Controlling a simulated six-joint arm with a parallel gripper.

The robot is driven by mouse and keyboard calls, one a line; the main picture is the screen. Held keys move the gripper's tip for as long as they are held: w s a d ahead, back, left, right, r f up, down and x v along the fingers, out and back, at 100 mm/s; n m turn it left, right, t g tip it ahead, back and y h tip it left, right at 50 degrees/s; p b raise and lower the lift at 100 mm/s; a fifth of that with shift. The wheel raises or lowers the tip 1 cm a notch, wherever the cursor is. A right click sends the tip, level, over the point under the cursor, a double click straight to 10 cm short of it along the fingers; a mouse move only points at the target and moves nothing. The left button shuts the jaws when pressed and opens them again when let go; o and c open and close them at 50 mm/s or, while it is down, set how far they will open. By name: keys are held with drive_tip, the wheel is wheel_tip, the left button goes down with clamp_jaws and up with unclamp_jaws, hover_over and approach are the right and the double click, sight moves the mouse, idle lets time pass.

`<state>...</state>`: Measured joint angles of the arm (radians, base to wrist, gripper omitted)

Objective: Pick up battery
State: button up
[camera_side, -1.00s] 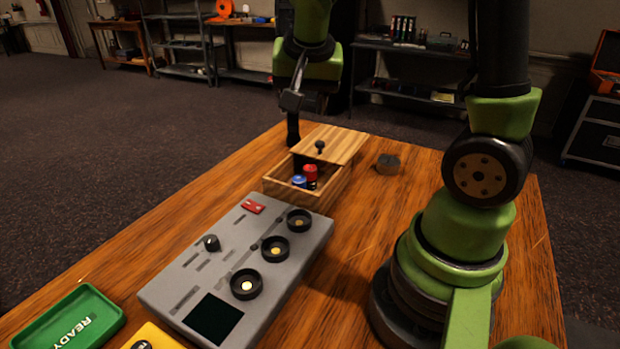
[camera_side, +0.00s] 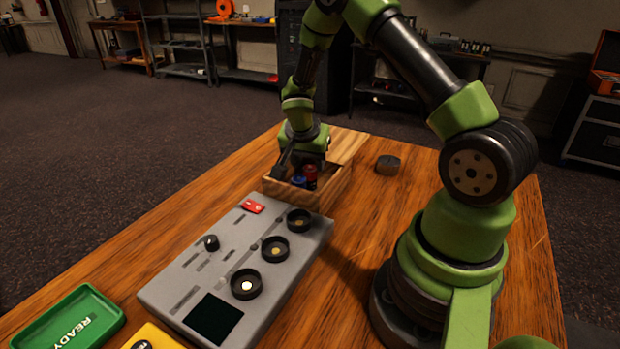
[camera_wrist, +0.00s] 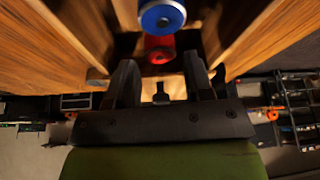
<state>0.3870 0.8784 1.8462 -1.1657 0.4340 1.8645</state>
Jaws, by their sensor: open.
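A red battery (camera_side: 311,176) and a blue battery (camera_side: 298,181) stand in the open part of a wooden box (camera_side: 292,196). In the wrist view the blue battery (camera_wrist: 162,17) is at the top and the red battery (camera_wrist: 159,49) is just below it. My gripper (camera_side: 297,164) points down over the box, close to the batteries. In the wrist view my gripper (camera_wrist: 160,72) is open, with its two fingers apart and nothing clamped between them. The red battery appears just ahead of the gap between the fingertips. Whether a finger touches it is unclear.
The box's wooden lid (camera_side: 348,144) is slid partly back; its dark knob (camera_wrist: 161,93) shows between the fingers. A grey panel (camera_side: 180,290) with three round sockets lies in front. A dark round piece (camera_side: 388,165) sits to the right. A green tray (camera_side: 68,318) is at lower left.

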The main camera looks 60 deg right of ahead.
sight(309, 167)
drive_tip(key=x, duration=0.3)
drive_tip(key=shift+d+f, duration=0.1)
drive_tip(key=shift+f, duration=0.2)
drive_tip(key=c, duration=0.7)
drive_tip(key=shift+c, duration=0.2)
drive_tip(key=shift+r, duration=0.1)
